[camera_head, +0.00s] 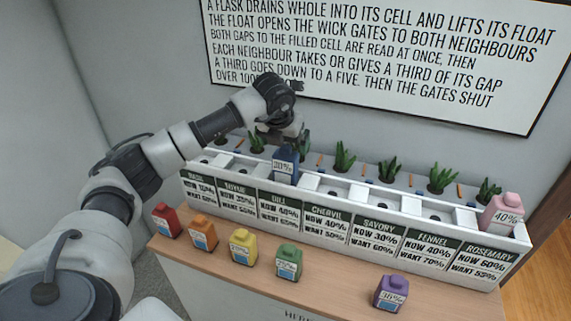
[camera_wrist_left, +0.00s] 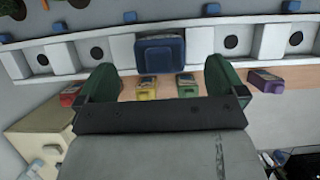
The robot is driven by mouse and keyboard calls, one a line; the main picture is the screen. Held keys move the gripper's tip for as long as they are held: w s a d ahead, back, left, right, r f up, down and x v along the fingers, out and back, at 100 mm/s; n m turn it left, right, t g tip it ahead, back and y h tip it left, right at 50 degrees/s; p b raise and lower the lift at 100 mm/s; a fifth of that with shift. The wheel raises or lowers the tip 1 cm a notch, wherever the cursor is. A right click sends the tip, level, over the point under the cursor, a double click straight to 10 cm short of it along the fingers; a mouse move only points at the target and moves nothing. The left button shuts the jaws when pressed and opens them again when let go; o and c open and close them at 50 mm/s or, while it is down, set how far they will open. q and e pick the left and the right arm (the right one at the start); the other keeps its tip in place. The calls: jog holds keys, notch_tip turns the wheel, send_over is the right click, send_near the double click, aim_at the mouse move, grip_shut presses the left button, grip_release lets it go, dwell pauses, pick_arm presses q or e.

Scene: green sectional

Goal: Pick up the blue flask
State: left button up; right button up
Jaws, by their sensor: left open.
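The blue flask (camera_head: 285,166) stands upright in the white planter row, behind the Dill label. Its front tag looks like 20% or 30%. My left gripper (camera_head: 284,138) is just above and behind the flask's top in the head view, partly hiding it. In the left wrist view, the open fingers (camera_wrist_left: 165,85) stand wide apart, with the blue flask (camera_wrist_left: 160,56) ahead of them and between their lines. No grip on the flask shows. I cannot tell whether a finger touches it. My right gripper is not in view.
Red (camera_head: 166,220), orange (camera_head: 203,232), yellow (camera_head: 243,246), green (camera_head: 289,261) and purple (camera_head: 391,292) flasks stand on the wooden ledge before the labelled planter (camera_head: 336,222). A pink flask (camera_head: 502,214) sits at the Rosemary end. Plants line the back, below a wall sign (camera_head: 390,60).

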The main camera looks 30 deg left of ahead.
aim_at(285, 147)
pick_arm(q)
jog(key=shift+p+x, duration=0.5)
jog(key=shift+x, duration=1.3)
jog(key=c, duration=1.4)
